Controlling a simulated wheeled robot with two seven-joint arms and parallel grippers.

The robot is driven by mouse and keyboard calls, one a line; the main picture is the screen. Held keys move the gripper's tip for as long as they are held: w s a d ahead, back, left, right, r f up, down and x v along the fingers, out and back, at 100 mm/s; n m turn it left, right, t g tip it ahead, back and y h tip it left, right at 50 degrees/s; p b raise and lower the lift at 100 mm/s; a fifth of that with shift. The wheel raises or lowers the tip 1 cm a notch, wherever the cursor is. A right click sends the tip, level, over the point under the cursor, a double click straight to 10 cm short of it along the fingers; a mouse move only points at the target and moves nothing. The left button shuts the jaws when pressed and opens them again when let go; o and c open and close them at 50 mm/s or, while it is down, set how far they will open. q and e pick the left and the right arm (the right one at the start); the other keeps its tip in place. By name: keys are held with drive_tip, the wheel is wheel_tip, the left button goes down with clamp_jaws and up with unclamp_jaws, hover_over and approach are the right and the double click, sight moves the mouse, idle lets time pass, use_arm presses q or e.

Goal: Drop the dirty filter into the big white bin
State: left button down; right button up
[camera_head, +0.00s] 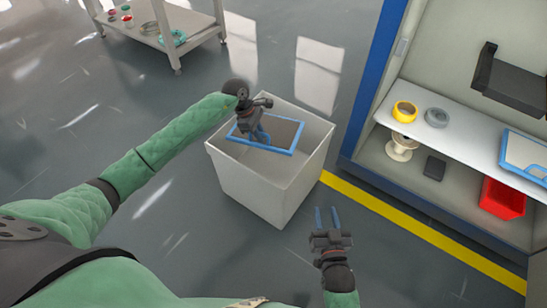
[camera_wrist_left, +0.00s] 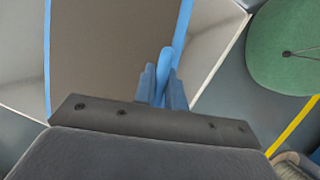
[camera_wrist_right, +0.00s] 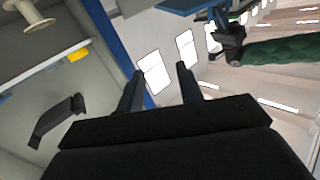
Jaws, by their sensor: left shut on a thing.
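The dirty filter (camera_head: 284,133) is a flat panel with a grey-brown face and a blue frame. My left gripper (camera_head: 262,134) is shut on the blue frame and holds the filter at the mouth of the big white bin (camera_head: 262,187). In the left wrist view the fingers (camera_wrist_left: 162,88) pinch the blue edge, and the brown filter face (camera_wrist_left: 100,55) fills the left part. The bin's pale inner walls show around it. My right gripper (camera_head: 326,218) is open and empty, right of the bin; its spread fingers also show in the right wrist view (camera_wrist_right: 158,88).
A cabinet stands on the right with a shelf (camera_head: 460,137) holding a yellow roll (camera_head: 405,111), a grey roll (camera_head: 437,117) and another blue-framed panel (camera_head: 526,153). A red bin (camera_head: 502,198) sits below. A white cart (camera_head: 160,22) stands at the back. Grey floor surrounds the bin.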

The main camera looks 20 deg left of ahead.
use_arm(q)
drive_tip(key=shift+f, duration=0.35)
drive_tip(key=shift+f+b, duration=0.35)
drive_tip(key=shift+f, duration=0.35)
use_arm(e)
wheel_tip(320, 180, up, 10)
drive_tip(key=w+t, duration=0.1)
drive_tip(key=t, duration=0.2)
drive_tip(key=shift+d+f+y, duration=0.2)
drive_tip(key=shift+y, duration=0.1)
drive_tip(key=shift+s, duration=0.1)
use_arm(q)
drive_tip(key=c, duration=1.4)
unclamp_jaws()
use_arm(e)
drive_tip(key=shift+f, duration=0.1)
